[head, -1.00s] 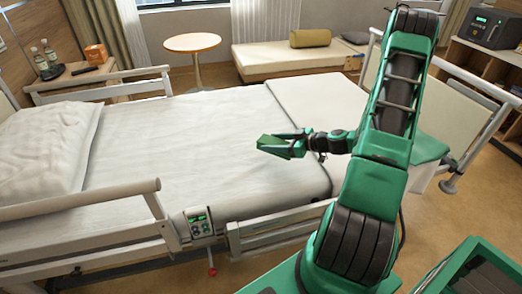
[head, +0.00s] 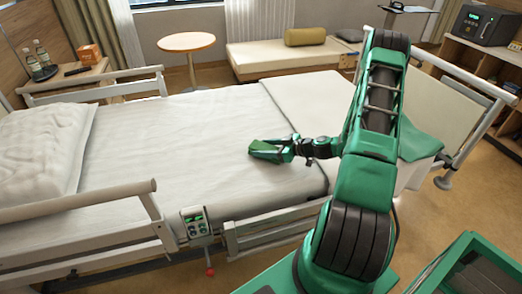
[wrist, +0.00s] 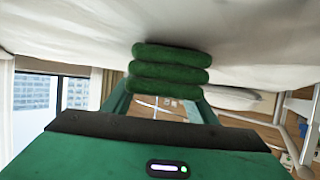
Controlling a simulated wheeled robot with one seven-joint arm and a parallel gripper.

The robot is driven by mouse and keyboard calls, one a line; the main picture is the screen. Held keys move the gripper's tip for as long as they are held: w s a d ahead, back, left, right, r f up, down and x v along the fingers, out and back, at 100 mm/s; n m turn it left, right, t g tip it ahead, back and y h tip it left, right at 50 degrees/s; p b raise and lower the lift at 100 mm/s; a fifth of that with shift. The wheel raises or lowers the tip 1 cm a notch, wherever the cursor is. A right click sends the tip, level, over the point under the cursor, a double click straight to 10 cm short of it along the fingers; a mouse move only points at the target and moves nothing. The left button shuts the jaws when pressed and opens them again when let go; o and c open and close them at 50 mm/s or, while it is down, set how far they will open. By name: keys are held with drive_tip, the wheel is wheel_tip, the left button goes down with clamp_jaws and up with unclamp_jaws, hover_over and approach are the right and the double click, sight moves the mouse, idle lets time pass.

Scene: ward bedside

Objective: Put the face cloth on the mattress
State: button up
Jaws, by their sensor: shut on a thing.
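The green folded face cloth (wrist: 170,72) is between the fingers of my gripper (head: 268,150), which is shut on it. In the wrist view the cloth shows as a stack of thick folds close against the white sheet. In the head view the cloth (head: 262,145) is low over the middle of the bed; I cannot tell for sure whether it touches. The mattress (head: 190,130) is covered in a white sheet and is bare around the gripper. It also fills the top of the wrist view (wrist: 60,25).
A pillow (head: 40,145) lies at the left end of the bed. Side rails (head: 80,197) and a control panel (head: 197,222) line the near side. A green blanket (head: 418,142) hangs at the foot end. A nightstand (head: 75,82) stands behind, with bottles and a tissue box.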

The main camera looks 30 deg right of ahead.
drive_tip(key=shift+f, duration=0.1)
drive_tip(key=o, duration=1)
drive_tip(key=v, duration=1.1)
drive_tip(key=shift+s+d+r, duration=0.2)
drive_tip(key=shift+s+d, duration=0.05)
drive_tip(key=shift+s, duration=0.05)
drive_tip(key=s+a+r+m+g+h, duration=0.1)
drive_tip(key=s+a+r+g, duration=0.6)
drive_tip(key=s+a+g, duration=0.1)
drive_tip(key=s+a+r+m+g+h, duration=0.1)
drive_tip(key=s+r+m, duration=0.2)
drive_tip(key=s+r, duration=0.2)
drive_tip(key=s+a+r+m+g+h, duration=0.1)
drive_tip(key=s+r+m+h, duration=0.1)
drive_tip(key=s+r+m, duration=0.2)
drive_tip(key=s+a+r+m+g+h, duration=0.1)
drive_tip(key=s+r+m, duration=0.3)
drive_tip(key=s, duration=0.5)
drive_tip(key=shift+s+a+r+g+h, duration=0.15)
drive_tip(key=shift+r+g+h, duration=0.15)
drive_tip(key=shift+r, duration=0.25)
drive_tip(key=shift+s+a+r+g+h, duration=0.2)
drive_tip(key=shift+r+h, duration=0.1)
drive_tip(key=shift+r, duration=0.25)
